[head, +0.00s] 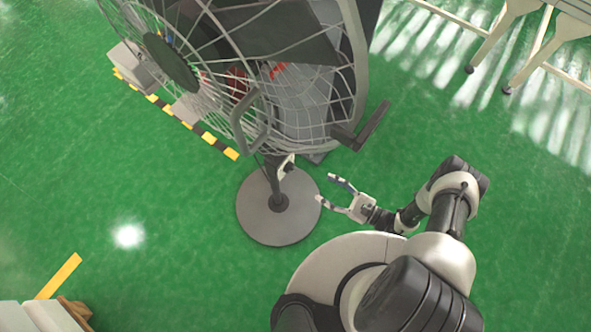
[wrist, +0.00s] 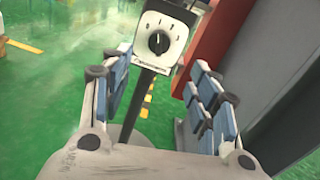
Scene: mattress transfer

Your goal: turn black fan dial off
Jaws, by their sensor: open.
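The black fan dial (wrist: 159,43) is a round knob on a white plate with marks above it, on the fan's pole, in the wrist view. The fan (head: 260,75) stands in front of me in the head view, with a large wire cage and a round grey base (head: 262,212). The dial's face cannot be made out in the head view. My gripper (head: 334,188) is open and empty, to the right of the pole. In the wrist view my gripper (wrist: 158,80) has its fingers spread, with the dial beyond them and between them, not touched.
Black and yellow floor tape (head: 190,125) runs behind the fan. Table legs (head: 510,60) stand at the upper right. A pale box (head: 40,315) is at the lower left. Green floor is clear around the fan base.

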